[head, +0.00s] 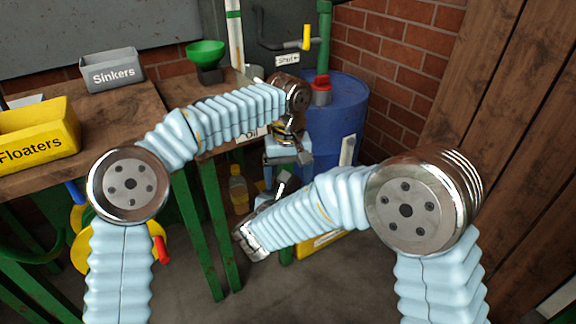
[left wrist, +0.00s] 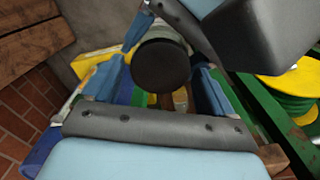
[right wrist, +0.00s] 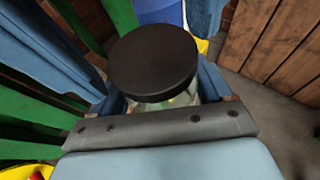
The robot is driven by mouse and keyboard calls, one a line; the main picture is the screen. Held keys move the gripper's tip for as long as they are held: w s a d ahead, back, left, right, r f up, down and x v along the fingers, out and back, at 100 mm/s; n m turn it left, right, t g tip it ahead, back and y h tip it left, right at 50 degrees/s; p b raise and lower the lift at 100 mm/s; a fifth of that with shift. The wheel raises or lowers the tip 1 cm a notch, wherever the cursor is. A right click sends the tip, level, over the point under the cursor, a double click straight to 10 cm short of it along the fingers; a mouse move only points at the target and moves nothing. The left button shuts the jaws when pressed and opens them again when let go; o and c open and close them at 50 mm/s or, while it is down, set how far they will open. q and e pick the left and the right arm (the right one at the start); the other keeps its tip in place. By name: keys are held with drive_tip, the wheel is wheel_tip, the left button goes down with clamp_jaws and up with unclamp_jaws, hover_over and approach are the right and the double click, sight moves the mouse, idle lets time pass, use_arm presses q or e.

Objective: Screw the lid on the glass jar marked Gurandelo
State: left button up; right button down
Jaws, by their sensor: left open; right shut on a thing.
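The glass jar (right wrist: 186,97) is in my right gripper (right wrist: 160,98), whose fingers are shut on it from both sides. The black lid (right wrist: 152,62) sits on top of the jar, level as far as I can see; whether it is threaded tight I cannot tell. The jar's marking is not readable. In the left wrist view the lid (left wrist: 162,66) lies between the spread fingers of my left gripper, with gaps on both sides. In the head view my left gripper (head: 288,157) is above my right one, and the arms largely hide the jar.
A blue barrel (head: 340,115) with a red cap (head: 321,90) stands close behind the grippers. A wooden bench holds the Sinkers bin (head: 111,72), the Floaters bin (head: 40,130) and a green funnel (head: 206,52). A yellow bottle (head: 238,192) stands below. A plank wall (head: 510,130) is at right.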

use_arm(q)
drive_tip(key=shift+f, duration=0.1)
drive_tip(key=c, duration=1)
drive_tip(key=shift+c, duration=0.2)
drive_tip(key=m, duration=0.5)
drive_tip(key=shift+m, duration=0.4)
drive_tip(key=m, duration=0.7)
drive_tip(key=shift+m, duration=0.4)
drive_tip(key=o, duration=1.2)
drive_tip(key=shift+r, duration=2.25)
